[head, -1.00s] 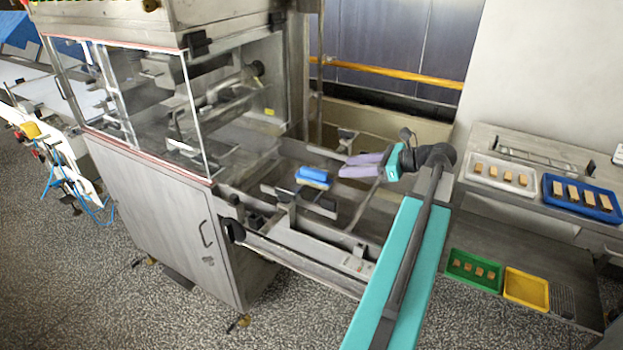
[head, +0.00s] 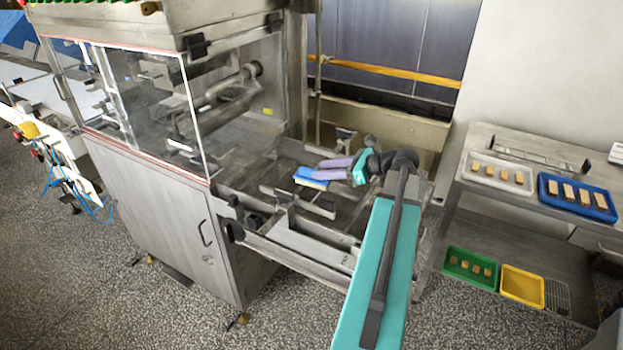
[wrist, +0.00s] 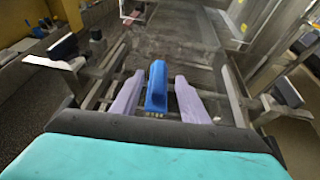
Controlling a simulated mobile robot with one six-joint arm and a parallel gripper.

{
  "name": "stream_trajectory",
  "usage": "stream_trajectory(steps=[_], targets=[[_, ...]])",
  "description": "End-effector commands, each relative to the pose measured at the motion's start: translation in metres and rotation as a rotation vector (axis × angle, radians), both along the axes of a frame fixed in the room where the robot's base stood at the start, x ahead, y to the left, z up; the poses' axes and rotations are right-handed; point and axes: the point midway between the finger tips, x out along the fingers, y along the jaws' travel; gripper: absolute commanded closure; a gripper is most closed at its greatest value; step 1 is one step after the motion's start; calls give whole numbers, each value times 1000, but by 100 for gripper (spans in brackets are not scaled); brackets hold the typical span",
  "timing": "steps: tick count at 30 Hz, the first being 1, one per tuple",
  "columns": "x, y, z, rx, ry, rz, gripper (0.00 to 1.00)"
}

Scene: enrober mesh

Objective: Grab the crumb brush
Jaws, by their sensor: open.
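The crumb brush (head: 309,176) has a blue body with pale yellowish bristles below. It lies on the metal mesh frame of the machine. My gripper (head: 319,170) has two lilac fingers and is open, with its fingertips at the right end of the brush in the head view. In the wrist view the blue brush (wrist: 156,84) stands between the two spread fingers (wrist: 155,92), with a gap visible on each side. Its near end shows bristles at the bottom. The fingers partly cover the brush's right end in the head view.
The enrober cabinet (head: 160,210) with clear guards stands to the left. Rails and brackets of the frame (head: 300,245) surround the brush. At right, a steel table holds a white tray (head: 500,184) and a blue tray (head: 577,213); green and yellow trays (head: 522,300) sit on its lower shelf.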

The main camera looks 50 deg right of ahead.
Motion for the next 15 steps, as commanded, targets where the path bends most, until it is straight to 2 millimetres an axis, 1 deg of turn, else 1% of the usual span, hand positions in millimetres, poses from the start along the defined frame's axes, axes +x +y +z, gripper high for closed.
stream_trajectory(steps=[8, 11, 15], targets=[[1, 1, 0, 0, 0, 1, 59], [6, 2, -1, 1, 0, 3, 59], [16, 6, -6, 1, 0, 3, 59]])
